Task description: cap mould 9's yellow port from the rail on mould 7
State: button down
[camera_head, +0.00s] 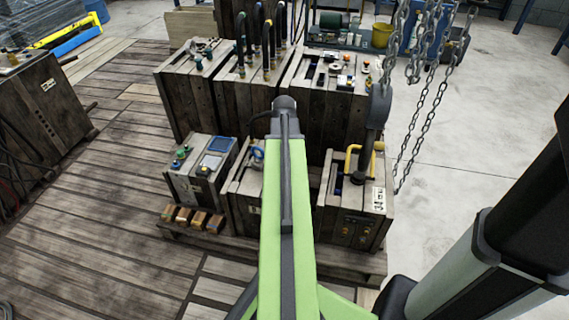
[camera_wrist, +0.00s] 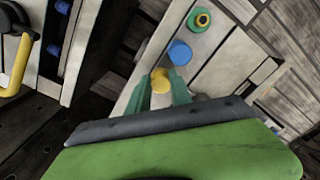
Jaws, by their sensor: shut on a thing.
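In the wrist view my gripper (camera_wrist: 161,88) is shut, its two green fingers on either side of a round yellow cap (camera_wrist: 160,75). The cap is close over the pale metal strip of a wooden-sided mould (camera_wrist: 215,62); I cannot tell whether it touches it. In the head view my own arm hides the gripper and part of the middle front mould (camera_head: 245,192).
The right front mould (camera_head: 349,225) carries a yellow bent handle (camera_head: 351,156) and a tall dark post (camera_head: 372,135). Chains (camera_head: 428,90) hang at its right. Taller moulds stand behind. The left front mould (camera_head: 190,182) has several small wooden blocks (camera_head: 198,221) before it.

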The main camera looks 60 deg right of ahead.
dwell(0.3)
jog(key=c, duration=1.1)
grip_release()
notch_tip(320, 180, up, 17)
jog(key=p, duration=1.7)
jog(key=shift+r, duration=0.15)
